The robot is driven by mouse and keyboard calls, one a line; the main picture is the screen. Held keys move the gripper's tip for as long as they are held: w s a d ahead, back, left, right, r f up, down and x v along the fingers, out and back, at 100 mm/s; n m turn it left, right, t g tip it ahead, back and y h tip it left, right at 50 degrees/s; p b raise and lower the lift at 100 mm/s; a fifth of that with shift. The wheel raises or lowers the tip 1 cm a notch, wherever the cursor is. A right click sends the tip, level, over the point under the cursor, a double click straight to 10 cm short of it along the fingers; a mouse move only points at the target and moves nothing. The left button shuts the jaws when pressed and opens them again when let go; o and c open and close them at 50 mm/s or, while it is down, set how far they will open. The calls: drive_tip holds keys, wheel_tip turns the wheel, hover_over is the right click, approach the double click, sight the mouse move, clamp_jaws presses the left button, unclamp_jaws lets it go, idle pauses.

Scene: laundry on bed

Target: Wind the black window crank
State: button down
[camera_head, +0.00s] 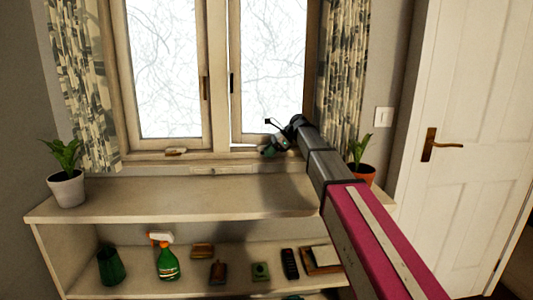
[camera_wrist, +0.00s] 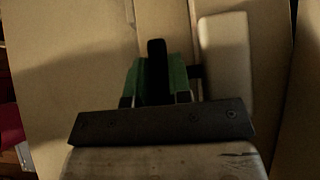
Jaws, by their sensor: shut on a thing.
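The black window crank (camera_wrist: 156,72) stands upright between the green fingers of my gripper (camera_head: 270,151) in the wrist view. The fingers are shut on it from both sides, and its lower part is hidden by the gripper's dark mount. In the head view my gripper is at the bottom of the right window pane (camera_head: 268,70), by the sill. The crank cannot be made out there behind my gripper and arm. The right pane seems slightly ajar at its lower edge.
A shelf (camera_head: 160,200) stands below the window. A white-potted plant (camera_head: 68,188) is at its left end; an orange-potted plant (camera_head: 362,173) is partly behind my arm. A spray bottle (camera_head: 167,262) and small objects sit lower. A pale block (camera_wrist: 225,65) is beside the crank.

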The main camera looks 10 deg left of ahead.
drive_tip(key=shift+w, duration=0.1)
drive_tip(key=c, duration=1)
unclamp_jaws()
drive_tip(key=shift+a, duration=0.1)
drive_tip(key=shift+c, duration=0.2)
drive_tip(key=shift+r, duration=0.4)
drive_tip(key=r, duration=0.3)
drive_tip(key=shift+s+a+r, duration=0.35)
drive_tip(key=shift+s+r, duration=0.05)
drive_tip(key=s+a+r, duration=0.6)
drive_tip(key=s, duration=0.3)
drive_tip(key=shift+r, duration=0.2)
drive_tip(key=shift+c, duration=0.3)
